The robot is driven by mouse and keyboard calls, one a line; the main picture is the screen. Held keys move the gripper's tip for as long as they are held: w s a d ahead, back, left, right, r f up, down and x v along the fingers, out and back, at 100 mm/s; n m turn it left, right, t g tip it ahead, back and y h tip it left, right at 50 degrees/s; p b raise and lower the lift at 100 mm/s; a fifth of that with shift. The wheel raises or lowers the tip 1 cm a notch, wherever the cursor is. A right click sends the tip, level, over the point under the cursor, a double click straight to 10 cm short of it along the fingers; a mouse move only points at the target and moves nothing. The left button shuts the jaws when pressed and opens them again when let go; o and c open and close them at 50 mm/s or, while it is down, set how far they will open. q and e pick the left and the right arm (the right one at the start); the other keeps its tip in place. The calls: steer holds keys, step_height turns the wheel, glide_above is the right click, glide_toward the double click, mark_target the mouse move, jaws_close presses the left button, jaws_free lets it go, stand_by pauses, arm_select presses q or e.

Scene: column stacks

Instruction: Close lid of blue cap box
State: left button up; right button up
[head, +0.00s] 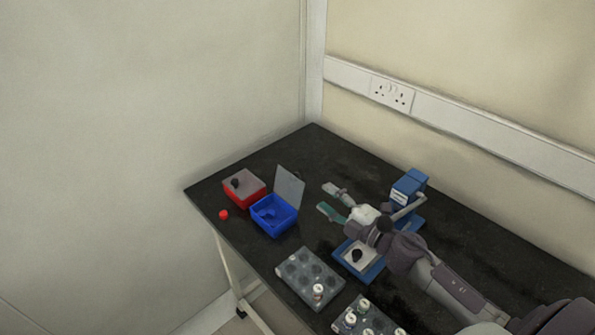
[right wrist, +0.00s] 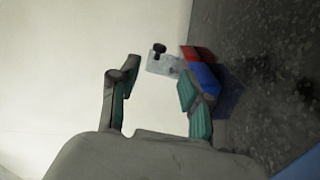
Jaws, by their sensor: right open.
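The blue box (head: 268,222) stands open near the left part of the black table. Its grey lid (head: 289,188) is raised steeply along its right back side. In the right wrist view the lid (right wrist: 162,63) shows with a black knob, beside the blue box (right wrist: 205,76), partly hidden by a finger. My right gripper (head: 325,197) is open and empty, to the right of the raised lid and apart from it in the head view. Its fingers also show in the right wrist view (right wrist: 157,78). My left gripper is not in view.
A red box (head: 246,198) with a shut grey lid stands behind the blue box. A small red cap (head: 223,214) lies beside it. A grey tray (head: 302,285) with round wells is in front. A blue device (head: 408,188) stands behind my right arm. The back corner is clear.

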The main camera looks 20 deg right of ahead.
mark_target(297, 177)
steer(key=p+x, duration=0.1)
steer(key=x, duration=1)
steer(key=shift+w+a, duration=0.1)
steer(key=shift+w, duration=0.2)
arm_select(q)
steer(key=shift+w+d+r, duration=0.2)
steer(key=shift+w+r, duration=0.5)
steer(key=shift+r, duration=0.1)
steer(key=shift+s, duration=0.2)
arm_select(e)
steer(key=shift+c, duration=0.3)
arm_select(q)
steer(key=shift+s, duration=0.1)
arm_select(e)
jaws_close()
